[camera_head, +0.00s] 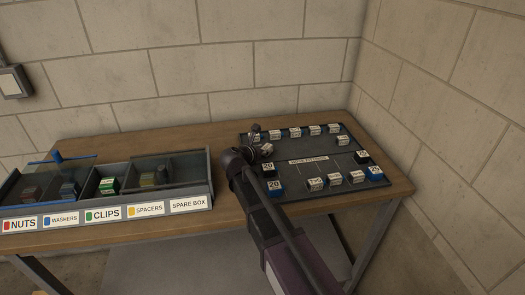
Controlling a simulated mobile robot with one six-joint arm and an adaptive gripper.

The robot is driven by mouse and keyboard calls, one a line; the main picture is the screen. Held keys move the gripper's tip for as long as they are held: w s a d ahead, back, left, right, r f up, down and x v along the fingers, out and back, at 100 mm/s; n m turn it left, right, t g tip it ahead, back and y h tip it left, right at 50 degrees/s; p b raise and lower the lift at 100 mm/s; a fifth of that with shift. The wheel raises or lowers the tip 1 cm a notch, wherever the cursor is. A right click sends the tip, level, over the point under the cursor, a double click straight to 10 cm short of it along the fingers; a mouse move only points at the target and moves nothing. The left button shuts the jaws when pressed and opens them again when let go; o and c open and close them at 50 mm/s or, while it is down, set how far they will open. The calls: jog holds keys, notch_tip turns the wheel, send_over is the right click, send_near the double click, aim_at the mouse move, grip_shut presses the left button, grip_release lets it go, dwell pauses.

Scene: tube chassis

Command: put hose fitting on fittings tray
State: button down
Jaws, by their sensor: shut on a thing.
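The fittings tray (320,182) is a dark, low-rimmed tray on the right half of the workbench, with a white label strip across its middle. Several small labelled blocks stand along its back and front edges. My gripper (262,143) is over the tray's left side, reached by my dark arm from the front. It is shut on a small greyish piece, seemingly the hose fitting (266,149). The arm and fingers hide much of the piece, and I cannot tell whether it touches the tray.
A compartment box (190,193) labelled nuts, washers, clips, spacers and spare box stands on the left of the workbench (225,215). The tray's middle is mostly clear. Brick walls (420,110) close in behind and at right.

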jog(key=shift+f, duration=0.2)
jog(key=shift+c, duration=1.7)
grip_release()
jog(key=shift+r, duration=0.1)
jog(key=shift+r, duration=0.1)
jog(key=shift+r, duration=0.1)
jog(key=p+v, duration=0.4)
jog(key=v, duration=0.8)
jog(key=shift+p, duration=0.35)
